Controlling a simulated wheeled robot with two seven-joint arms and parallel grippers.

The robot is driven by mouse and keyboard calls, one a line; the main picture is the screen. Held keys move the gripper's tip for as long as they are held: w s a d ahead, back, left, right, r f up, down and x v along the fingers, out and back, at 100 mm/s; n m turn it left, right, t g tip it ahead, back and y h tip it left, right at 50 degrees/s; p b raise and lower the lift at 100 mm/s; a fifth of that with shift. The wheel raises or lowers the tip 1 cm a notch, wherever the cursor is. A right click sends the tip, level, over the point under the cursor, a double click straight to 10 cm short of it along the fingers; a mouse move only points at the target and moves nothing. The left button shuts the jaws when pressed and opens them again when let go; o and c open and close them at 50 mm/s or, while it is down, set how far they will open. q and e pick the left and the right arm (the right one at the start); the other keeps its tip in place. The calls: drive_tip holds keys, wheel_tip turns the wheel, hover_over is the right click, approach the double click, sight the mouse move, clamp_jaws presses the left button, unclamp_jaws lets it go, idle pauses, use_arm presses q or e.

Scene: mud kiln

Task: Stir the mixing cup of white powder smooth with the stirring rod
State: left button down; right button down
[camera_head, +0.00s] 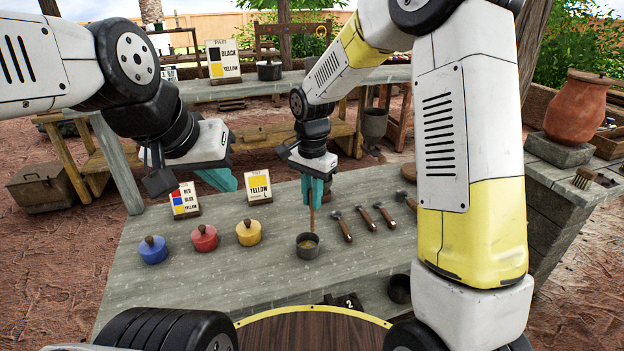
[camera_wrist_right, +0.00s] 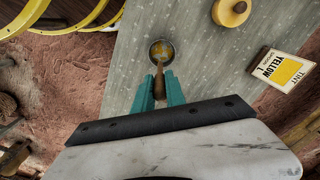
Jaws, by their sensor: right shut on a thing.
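A small dark metal mixing cup (camera_head: 308,250) stands on the grey wooden table. Its contents look yellow, with a paler patch, in the right wrist view (camera_wrist_right: 161,48). My right gripper (camera_head: 313,192) points down above the cup, shut on the brown stirring rod (camera_head: 312,220). The rod reaches down to the cup's opening; its lower tip is hard to make out. The rod also shows between the teal fingers in the right wrist view (camera_wrist_right: 159,84). My left gripper (camera_head: 222,179) hangs over the table's back left, apart from the cup; its finger gap is unclear.
Blue (camera_head: 153,250), red (camera_head: 204,238) and yellow (camera_head: 249,232) lidded pots stand left of the cup. Two cards, one marked yellow (camera_head: 258,187), stand behind. Several dark-headed tools (camera_head: 376,214) lie to the right. A dark bowl (camera_head: 399,288) sits near the front. Bare table surrounds the cup.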

sight(312, 218)
drive_tip(key=shift+f, duration=3.45)
drive_tip(key=shift+s+a, duration=0.1)
